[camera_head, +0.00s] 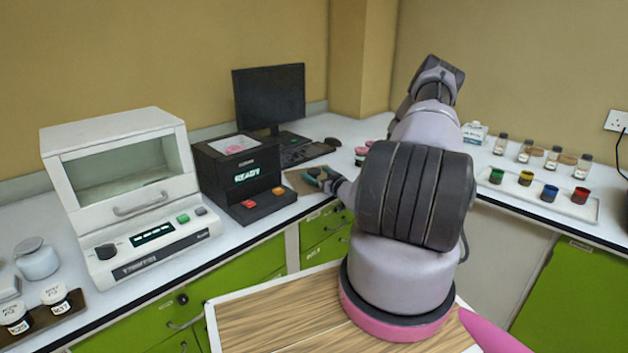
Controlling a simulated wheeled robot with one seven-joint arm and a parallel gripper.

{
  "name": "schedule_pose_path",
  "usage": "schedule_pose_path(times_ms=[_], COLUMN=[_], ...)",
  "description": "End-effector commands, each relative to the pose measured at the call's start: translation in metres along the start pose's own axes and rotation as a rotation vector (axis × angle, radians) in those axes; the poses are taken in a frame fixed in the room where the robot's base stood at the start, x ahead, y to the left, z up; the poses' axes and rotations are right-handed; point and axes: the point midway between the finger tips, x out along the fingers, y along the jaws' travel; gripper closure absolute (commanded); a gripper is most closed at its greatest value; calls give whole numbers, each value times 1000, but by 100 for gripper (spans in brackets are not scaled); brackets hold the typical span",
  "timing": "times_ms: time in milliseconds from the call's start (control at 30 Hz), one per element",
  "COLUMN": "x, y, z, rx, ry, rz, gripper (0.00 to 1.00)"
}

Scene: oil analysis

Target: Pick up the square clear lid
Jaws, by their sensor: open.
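A clear, square-looking cover (234,145) shows on top of the black instrument with the READY display (241,172). Something pink shows under it. It may be the square clear lid, but it is too small to be sure. My gripper (319,178) is low over the counter, right of the black instrument, above or beside a brown mat (297,180). Its fingers point left and are open. My arm partly hides the gripper, and I cannot tell whether anything lies between the fingers.
A white instrument (125,190) with a glass-fronted chamber stands at left. A monitor (270,97) and keyboard (305,154) are behind. Labelled jars (56,297) stand at lower left. A tray (575,208) of coloured cups and several small bottles are at right. My arm blocks the middle.

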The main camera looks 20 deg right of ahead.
Motion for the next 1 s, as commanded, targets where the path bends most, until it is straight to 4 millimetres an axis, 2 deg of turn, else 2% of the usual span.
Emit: schedule_pose_path(times_ms=[167, 433, 567, 600, 700, 1000], x=[21, 24, 24, 24, 24, 24], y=[0, 0, 0, 0, 0, 0], z=[0, 0, 0, 0, 0, -1], rx=[-1, -1, -1, -1, -1, -1], ry=[1, 0, 0, 0, 0, 1], rz=[-1, -1, -1, -1, -1, -1], gripper=[0, 0, 50, 65, 100, 100])
